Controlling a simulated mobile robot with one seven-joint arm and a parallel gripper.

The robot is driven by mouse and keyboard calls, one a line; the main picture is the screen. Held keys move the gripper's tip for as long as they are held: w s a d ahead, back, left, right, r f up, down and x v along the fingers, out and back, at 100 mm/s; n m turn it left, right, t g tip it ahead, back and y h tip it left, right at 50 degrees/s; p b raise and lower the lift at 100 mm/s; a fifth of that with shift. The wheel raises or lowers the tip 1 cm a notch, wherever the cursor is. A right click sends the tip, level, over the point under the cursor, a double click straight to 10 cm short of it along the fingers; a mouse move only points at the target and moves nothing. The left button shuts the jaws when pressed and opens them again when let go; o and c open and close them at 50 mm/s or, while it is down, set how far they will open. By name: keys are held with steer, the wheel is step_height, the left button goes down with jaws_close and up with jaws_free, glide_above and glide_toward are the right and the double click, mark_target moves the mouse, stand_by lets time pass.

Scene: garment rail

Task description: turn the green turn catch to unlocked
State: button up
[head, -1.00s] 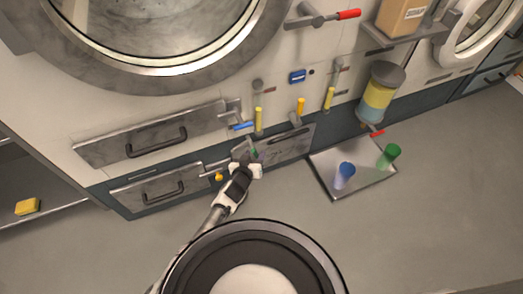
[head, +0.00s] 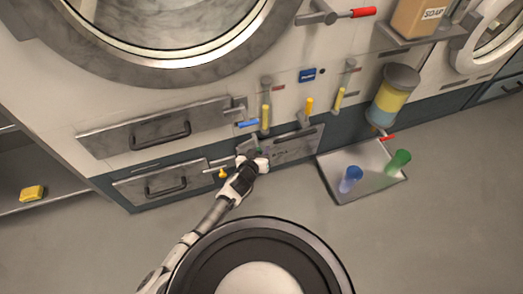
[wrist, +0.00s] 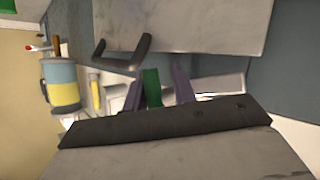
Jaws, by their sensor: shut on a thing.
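The green turn catch (wrist: 151,88) shows in the wrist view as a green strip between the two purple fingers of my gripper (wrist: 162,84). The fingers are closed around it. In the head view my gripper (head: 259,160) is low on the machine front, at the left end of a grey panel. It covers most of the catch there, so I cannot read the angle at which the catch stands.
A yellow knob (head: 222,174) is just left of my gripper. A blue lever (head: 248,124) and a yellow lever (head: 265,116) are above it. A drawer handle (wrist: 122,52) shows close by in the wrist view. A tray (head: 338,188) with two cups lies right.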

steer(key=shift+d+r, duration=0.1)
steer(key=shift+r, duration=0.05)
jaws_close()
steer(key=m+g+y+p, duration=0.1)
steer(key=p, duration=0.4)
steer(key=shift+r+y, duration=0.2)
steer(key=shift+y, duration=0.2)
steer(key=shift+a+f+m+g+y+p, duration=0.2)
steer(key=shift+f+m+g+y+p, duration=0.1)
steer(key=shift+m+p, duration=0.1)
steer(key=shift+r, duration=0.1)
steer(key=o, duration=0.9)
jaws_free()
steer(key=shift+c, duration=0.2)
steer(key=shift+o, duration=0.6)
